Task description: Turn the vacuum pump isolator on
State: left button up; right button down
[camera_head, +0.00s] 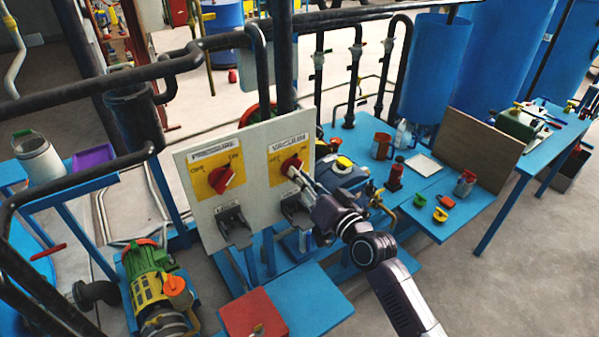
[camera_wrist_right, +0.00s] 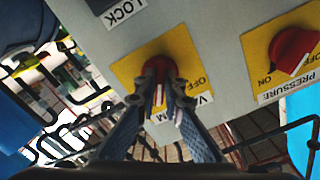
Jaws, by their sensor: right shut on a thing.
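The vacuum isolator is a red rotary knob (camera_head: 291,166) on a yellow plate, on the right half of a pale panel (camera_head: 205,215). The label above it reads VACUUM. My right gripper (camera_head: 296,176) reaches it from the lower right and is shut on the knob. In the right wrist view both fingers (camera_wrist_right: 168,98) close around the red knob (camera_wrist_right: 156,70), hiding part of it. The knob's exact pointing direction is hard to tell. The matching pressure knob (camera_head: 222,180) sits to the left on its own yellow plate; it also shows in the wrist view (camera_wrist_right: 293,52). My left gripper is not in view.
Grey lock brackets (camera_head: 234,226) stick out below the knobs. Dark pipes (camera_head: 160,67) run behind and above the panel. A blue table (camera_head: 455,205) with cups and small tools stands right of my arm. A green and yellow pump (camera_head: 147,277) stands at lower left.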

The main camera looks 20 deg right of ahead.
jog(key=shift+m+p, duration=0.35)
jog(key=shift+m, duration=0.85)
jog(key=c, duration=2)
grip_release()
jog(key=shift+c, duration=0.2)
jog(key=shift+s, duration=0.1)
jog(key=v, duration=1.1)
jog(key=shift+s+d, duration=0.2)
jog(key=shift+s, duration=0.15)
